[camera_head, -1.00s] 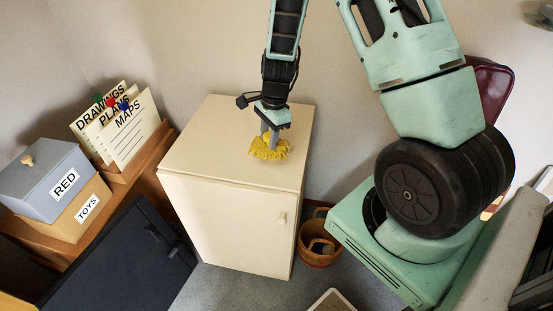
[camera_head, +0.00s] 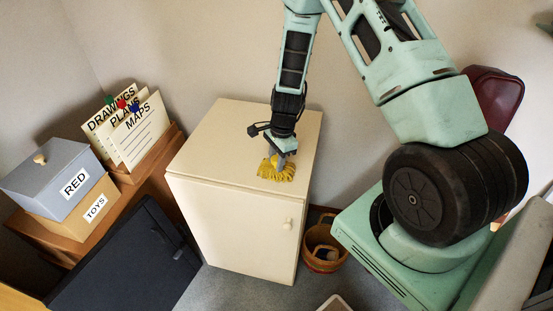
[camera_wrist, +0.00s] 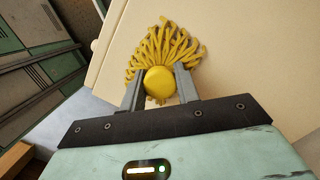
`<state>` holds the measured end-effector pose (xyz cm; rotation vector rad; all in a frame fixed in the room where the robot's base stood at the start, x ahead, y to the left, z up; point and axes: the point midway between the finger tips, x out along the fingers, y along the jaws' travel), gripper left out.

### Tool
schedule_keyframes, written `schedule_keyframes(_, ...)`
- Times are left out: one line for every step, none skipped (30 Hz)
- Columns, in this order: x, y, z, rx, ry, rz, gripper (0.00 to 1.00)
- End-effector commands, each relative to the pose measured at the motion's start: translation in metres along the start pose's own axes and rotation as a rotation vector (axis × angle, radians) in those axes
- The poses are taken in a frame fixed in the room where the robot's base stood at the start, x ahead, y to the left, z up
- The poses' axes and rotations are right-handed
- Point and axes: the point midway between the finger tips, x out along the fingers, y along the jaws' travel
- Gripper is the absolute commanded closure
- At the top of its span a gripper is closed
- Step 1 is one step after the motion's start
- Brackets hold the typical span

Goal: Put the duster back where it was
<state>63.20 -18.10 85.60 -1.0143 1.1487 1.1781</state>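The duster (camera_head: 277,170) has a yellow fringed head and is at the top of the cream cabinet (camera_head: 215,135), toward its right front. In the wrist view the duster (camera_wrist: 165,50) shows its strands fanned out and a round yellow end (camera_wrist: 160,84) between my fingers. My gripper (camera_head: 281,157) points down over the cabinet top. In the wrist view my gripper (camera_wrist: 161,88) has its two grey fingers on either side of the round end, seemingly closed on it. I cannot tell whether the strands touch the cabinet top.
A shelf at the left holds a grey box marked RED (camera_head: 52,178), a box marked TOYS (camera_head: 88,212) and upright folders (camera_head: 128,128). A woven basket (camera_head: 324,250) stands on the floor right of the cabinet. The cabinet top's left and back are bare.

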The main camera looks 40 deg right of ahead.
Motion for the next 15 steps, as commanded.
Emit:
schedule_keyframes(0.0002, -0.0001, -0.0001, 0.0, 0.0, 0.0, 0.58)
schedule_keyframes(0.0001, -0.0001, -0.0001, 0.0, 0.0, 0.0, 0.49)
schedule_keyframes(0.0001, -0.0001, -0.0001, 0.0, 0.0, 0.0, 0.47)
schedule_keyframes(0.0, -0.0001, -0.0001, 0.0, 0.0, 0.0, 0.47)
schedule_keyframes(0.0, -0.0001, -0.0001, 0.0, 0.0, 0.0, 0.47)
schedule_keyframes(0.0, -0.0001, -0.0001, 0.0, 0.0, 0.0, 0.47)
schedule_keyframes(0.0, -0.0001, -0.0001, 0.0, 0.0, 0.0, 0.47)
schedule_keyframes(0.0, -0.0001, -0.0001, 0.0, 0.0, 0.0, 0.47)
schedule_keyframes(0.0, -0.0001, -0.0001, 0.0, 0.0, 0.0, 0.47)
schedule_keyframes(-0.0003, -0.0001, 0.0, 0.0, 0.0, 0.0, 0.47)
schedule_keyframes(-0.001, -0.0001, 0.0001, 0.0, 0.0, 0.0, 0.47)
schedule_keyframes(-0.0028, -0.0002, 0.0003, 0.0, 0.0, 0.0, 0.47)
schedule_keyframes(-0.0048, -0.0002, 0.0006, 0.0, 0.0, -0.001, 0.47)
schedule_keyframes(-0.0057, -0.0005, 0.0004, -0.001, 0.001, -0.001, 0.47)
schedule_keyframes(-0.0085, -0.0008, 0.0003, -0.001, 0.001, -0.002, 0.47)
